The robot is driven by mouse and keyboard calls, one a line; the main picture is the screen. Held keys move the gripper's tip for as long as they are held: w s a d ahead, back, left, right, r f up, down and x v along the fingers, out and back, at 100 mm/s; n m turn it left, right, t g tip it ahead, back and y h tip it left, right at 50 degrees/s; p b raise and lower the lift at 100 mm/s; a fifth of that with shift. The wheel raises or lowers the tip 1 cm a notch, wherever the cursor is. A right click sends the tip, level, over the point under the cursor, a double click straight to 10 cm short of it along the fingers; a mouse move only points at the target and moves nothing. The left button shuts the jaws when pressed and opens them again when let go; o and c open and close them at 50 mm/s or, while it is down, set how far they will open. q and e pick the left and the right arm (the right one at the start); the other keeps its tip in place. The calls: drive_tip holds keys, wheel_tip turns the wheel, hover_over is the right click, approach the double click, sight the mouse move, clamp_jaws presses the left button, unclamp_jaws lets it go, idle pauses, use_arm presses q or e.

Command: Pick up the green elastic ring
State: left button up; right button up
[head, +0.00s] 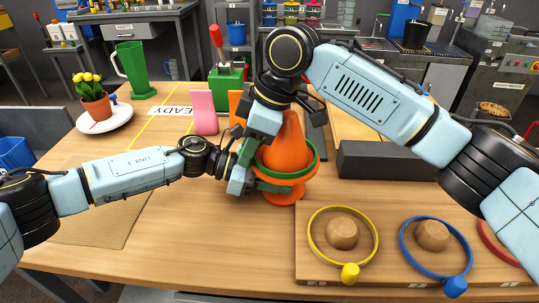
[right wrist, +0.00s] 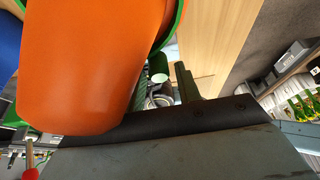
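The green elastic ring (head: 314,166) is around an orange cone-shaped stand (head: 289,140), at its wide part. A green edge (right wrist: 172,24) also shows beside the orange surface (right wrist: 85,65) in the right wrist view. My right gripper (head: 247,150) hangs at the cone's left side, close to the ring. In the right wrist view only one dark finger shows clearly. My left gripper (head: 262,185) is low at the stand's left side, just under the ring's near left edge. The two grippers overlap in the head view, so their openings and any contact with the ring are unclear.
A wooden board (head: 310,270) at the front right holds a yellow ring (head: 313,246), a blue ring (head: 408,258) and a red ring (head: 492,245). A long dark block (head: 385,161) lies behind it. A pink block (head: 204,112) and potted flowers (head: 96,104) stand left.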

drive_tip(key=shift+f, duration=0.1)
clamp_jaws()
wheel_tip(320, 180, up, 10)
idle(0.7)
drive_tip(key=shift+r, duration=1.5)
use_arm(q)
drive_tip(key=o, duration=0.9)
drive_tip(key=shift+o, duration=0.2)
